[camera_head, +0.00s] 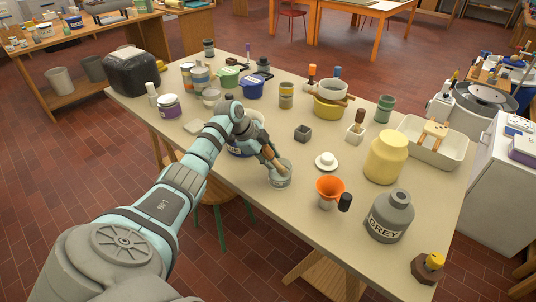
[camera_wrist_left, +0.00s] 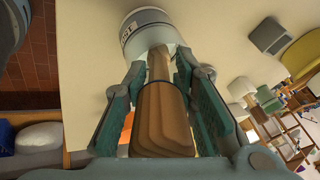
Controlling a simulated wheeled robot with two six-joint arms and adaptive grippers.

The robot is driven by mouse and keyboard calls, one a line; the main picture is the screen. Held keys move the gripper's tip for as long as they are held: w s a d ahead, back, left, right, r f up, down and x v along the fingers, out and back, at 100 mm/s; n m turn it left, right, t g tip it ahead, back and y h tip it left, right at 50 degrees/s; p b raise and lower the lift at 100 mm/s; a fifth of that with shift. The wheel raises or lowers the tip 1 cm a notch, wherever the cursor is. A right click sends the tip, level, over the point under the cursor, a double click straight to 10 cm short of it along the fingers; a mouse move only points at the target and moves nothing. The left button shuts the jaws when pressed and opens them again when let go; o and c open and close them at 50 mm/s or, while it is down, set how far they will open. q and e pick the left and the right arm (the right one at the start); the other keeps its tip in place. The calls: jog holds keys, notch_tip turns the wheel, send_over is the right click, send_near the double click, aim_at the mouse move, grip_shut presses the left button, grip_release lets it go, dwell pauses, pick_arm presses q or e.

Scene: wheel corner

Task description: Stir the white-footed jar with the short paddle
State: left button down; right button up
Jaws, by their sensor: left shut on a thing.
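The jar (camera_head: 280,180) is small and grey-green with a pale lower part, and stands upright near the front edge of the table. In the left wrist view the jar (camera_wrist_left: 146,22) shows a pale side with a dark-lettered label. My left gripper (camera_head: 268,152) is shut on the wooden paddle (camera_head: 274,160), above the jar. The paddle's broad brown handle (camera_wrist_left: 162,118) lies between the fingers in the left wrist view, and its narrower end points to the jar's mouth. The paddle's lower end appears to be inside the mouth; its tip is hidden. My right gripper is not in view.
An orange funnel (camera_head: 330,187) and a white lidlike piece (camera_head: 326,161) are right of the jar. A grey bottle (camera_head: 390,215) and yellow jar (camera_head: 386,157) stand farther right.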

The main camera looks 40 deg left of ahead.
pick_arm(q)
jog(key=shift+f+b, duration=0.3)
jog(key=shift+f, duration=0.15)
dwell(0.7)
jog(key=shift+r+p, duration=0.15)
jog(key=shift+p, duration=0.15)
dwell(0.5)
